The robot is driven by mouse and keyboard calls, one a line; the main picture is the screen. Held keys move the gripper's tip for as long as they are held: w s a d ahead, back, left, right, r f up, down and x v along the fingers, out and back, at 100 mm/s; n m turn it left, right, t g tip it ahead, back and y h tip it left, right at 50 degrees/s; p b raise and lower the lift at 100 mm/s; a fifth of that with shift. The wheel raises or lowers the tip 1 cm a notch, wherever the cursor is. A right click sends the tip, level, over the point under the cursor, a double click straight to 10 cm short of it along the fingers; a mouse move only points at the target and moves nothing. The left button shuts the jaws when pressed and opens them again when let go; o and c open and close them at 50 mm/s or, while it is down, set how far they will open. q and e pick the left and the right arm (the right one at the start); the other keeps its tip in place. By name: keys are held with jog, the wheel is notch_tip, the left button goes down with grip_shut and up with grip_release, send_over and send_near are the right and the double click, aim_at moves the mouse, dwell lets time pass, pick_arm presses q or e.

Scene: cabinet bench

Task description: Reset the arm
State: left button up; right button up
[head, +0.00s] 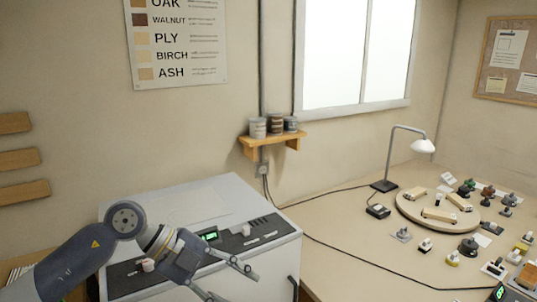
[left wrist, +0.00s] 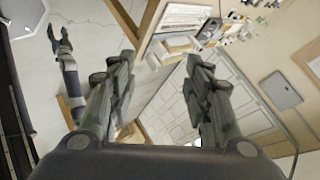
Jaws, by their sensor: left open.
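My left arm comes in from the lower left of the head view, bent at a joint. Its gripper (head: 232,283) points to the lower right in front of the grey machine (head: 285,248). The fingers are apart with nothing between them. In the left wrist view the two fingers (left wrist: 160,72) stand wide apart and empty. My other arm seems to show small at the upper left of the left wrist view, with its gripper (left wrist: 57,32) pointing up; its jaw state is too small to tell. The right arm is not in the head view.
The grey machine has a front panel with a green display (head: 210,236) and knobs. On the right, a beige bench (head: 340,230) holds a lamp (head: 422,146), a round board (head: 405,207) with wooden blocks, and several small parts. A wall shelf (head: 272,141) holds cans.

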pick_arm(q)
jog(key=s+d+r+n+t+h, duration=0.2)
jog(key=d+r+t+h, duration=0.2)
jog(key=d+r+h, duration=0.65)
jog(key=w+a+n+t+y, duration=0.65)
jog(key=a+n+t, duration=0.35)
jog(key=n+t, duration=0.45)
jog(key=s+a+f+n+g+y, duration=0.2)
jog(key=a+f+n+y, duration=0.4)
jog(key=f, duration=0.4)
jog(key=s+a+f+n+g+y, duration=0.25)
jog(key=a+f+y, duration=0.4)
jog(key=f, duration=0.35)
jog(key=s+a+f+g+y, duration=0.1)
jog(key=s+f+g, duration=0.4)
jog(key=s+f, duration=0.55)
jog(key=s+a+f+g, duration=0.1)
jog(key=s+f+g, duration=0.6)
jog(key=s, duration=0.7)
notch_tip(320, 180, down, 26)
jog(key=s+f, duration=0.1)
jog(key=s+a+f+g, duration=0.1)
jog(key=s+a+f, duration=0.2)
jog(key=s+f, duration=1.2)
jog(key=shift+s+f, duration=0.3)
jog(key=shift+s, duration=0.65)
